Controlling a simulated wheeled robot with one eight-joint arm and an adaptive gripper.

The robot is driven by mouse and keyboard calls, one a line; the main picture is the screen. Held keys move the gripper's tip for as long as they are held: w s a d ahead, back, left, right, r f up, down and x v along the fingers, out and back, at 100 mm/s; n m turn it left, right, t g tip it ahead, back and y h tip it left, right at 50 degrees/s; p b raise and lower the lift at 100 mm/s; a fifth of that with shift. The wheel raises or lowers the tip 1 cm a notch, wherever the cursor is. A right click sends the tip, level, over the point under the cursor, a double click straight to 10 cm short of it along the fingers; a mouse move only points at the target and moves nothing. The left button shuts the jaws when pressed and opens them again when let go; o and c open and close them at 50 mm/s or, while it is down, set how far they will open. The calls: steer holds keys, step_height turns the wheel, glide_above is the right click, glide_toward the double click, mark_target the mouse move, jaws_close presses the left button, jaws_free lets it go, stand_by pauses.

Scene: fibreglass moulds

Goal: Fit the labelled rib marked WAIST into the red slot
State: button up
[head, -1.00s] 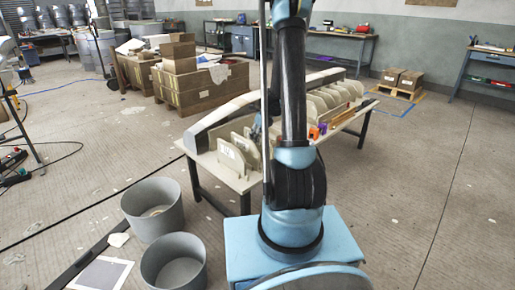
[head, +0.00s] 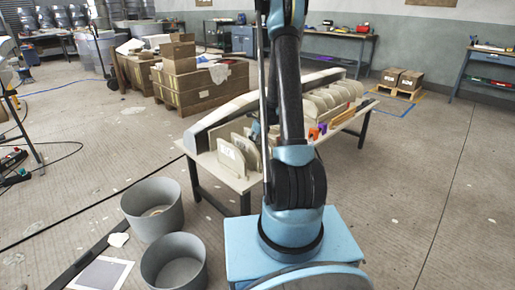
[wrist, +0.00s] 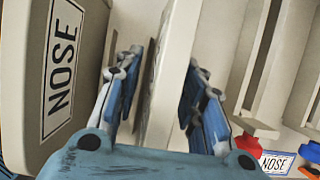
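My gripper (wrist: 160,90) points down at the work table, with its two blue fingers apart. A pale upright panel (wrist: 168,75), seen nearly edge-on, stands between the fingers; I see no label on it and cannot tell whether the fingers touch it. A thick pale rib marked NOSE (wrist: 62,65) stands left of the gripper. A red piece (wrist: 247,147) sits at lower right beside a second, smaller NOSE label (wrist: 275,162). In the head view, labelled ribs (head: 231,158) stand at the table's near left end, their words too small to read. No WAIST label is readable.
The table (head: 232,182) carries a long curved pale mould (head: 235,105) and a row of pale ribs (head: 325,98) farther along. Orange and purple pieces (head: 317,131) lie near its right edge. Grey tubs (head: 152,205) stand on the floor at left.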

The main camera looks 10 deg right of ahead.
jaws_close()
steer(key=shift+r, duration=0.15)
